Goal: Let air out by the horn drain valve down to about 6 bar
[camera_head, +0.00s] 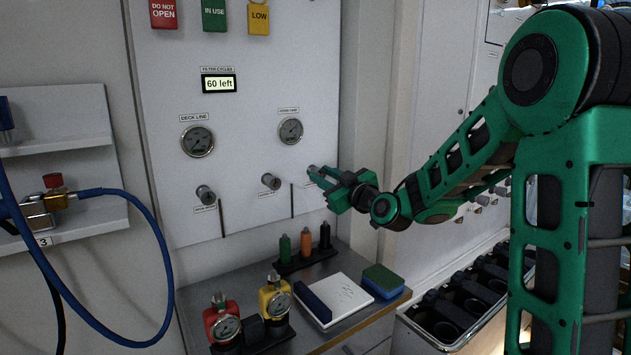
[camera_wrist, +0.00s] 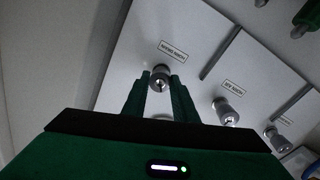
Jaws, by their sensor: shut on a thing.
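My green gripper (camera_head: 327,180) reaches the white panel from the right. In the wrist view its fingers (camera_wrist: 160,84) are shut on a round metal valve knob (camera_wrist: 160,72), one finger on each side. The knob's label (camera_wrist: 173,50) is upside down there and appears to read HORN DRAIN. In the head view the gripper mostly hides this knob. The right-hand round gauge (camera_head: 290,131) is above and left of my gripper; its label and needle are too small to read surely.
Two more knobs, (camera_head: 205,194) and (camera_head: 270,181), stand left of my gripper. The DECK LINE gauge (camera_head: 198,141) is further left. Below are a bench (camera_head: 335,335) with red (camera_head: 222,322) and yellow (camera_head: 275,300) gauge units, and a green-blue block (camera_head: 383,279).

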